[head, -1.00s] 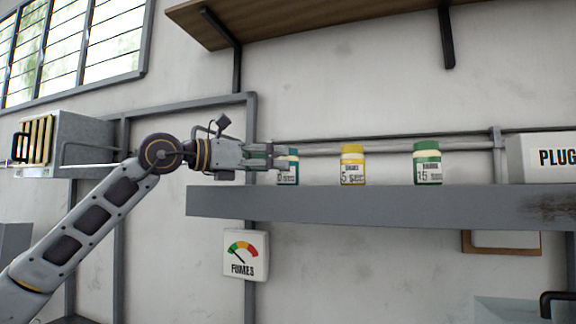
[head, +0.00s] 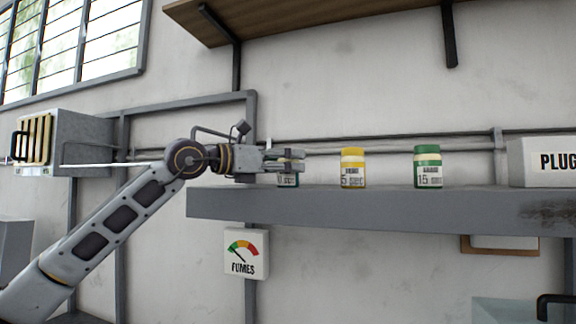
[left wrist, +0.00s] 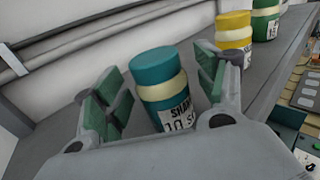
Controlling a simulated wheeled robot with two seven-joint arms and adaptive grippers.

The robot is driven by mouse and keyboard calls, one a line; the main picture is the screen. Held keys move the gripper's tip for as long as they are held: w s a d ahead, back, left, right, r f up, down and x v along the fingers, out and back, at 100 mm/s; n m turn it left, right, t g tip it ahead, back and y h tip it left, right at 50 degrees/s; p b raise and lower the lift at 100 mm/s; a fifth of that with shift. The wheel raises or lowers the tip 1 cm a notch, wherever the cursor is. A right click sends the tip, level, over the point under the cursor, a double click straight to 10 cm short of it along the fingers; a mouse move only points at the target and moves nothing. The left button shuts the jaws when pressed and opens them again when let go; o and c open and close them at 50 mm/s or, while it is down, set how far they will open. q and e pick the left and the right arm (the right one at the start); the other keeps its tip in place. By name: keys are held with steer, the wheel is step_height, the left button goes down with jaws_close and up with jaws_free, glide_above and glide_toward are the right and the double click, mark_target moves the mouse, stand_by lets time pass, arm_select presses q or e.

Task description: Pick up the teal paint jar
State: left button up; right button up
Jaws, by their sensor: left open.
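The teal paint jar (left wrist: 160,80) stands upright on the grey shelf (head: 380,206), at its left end. It has a teal lid, a cream band and a white label. My left gripper (head: 290,160) is open, with its fingers around the jar in the head view, where they hide most of it; only its lower part (head: 288,181) shows. In the left wrist view the jar stands between the two green-padded fingers of the left gripper (left wrist: 158,92), with gaps beside it. My right gripper is not in view.
A yellow jar (head: 352,168) and a green jar (head: 428,167) stand further right on the shelf. A PLUG box (head: 545,160) is at the right end. Pipes run along the wall behind. A FUMES gauge (head: 246,254) hangs below the shelf.

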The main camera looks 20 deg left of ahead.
arm_select(q)
steer(key=shift+w+d, duration=0.25)
steer(key=shift+w, duration=0.05)
steer(key=c, duration=1.3)
steer(key=shift+r, duration=0.15)
steer(key=shift+r, duration=4.9)
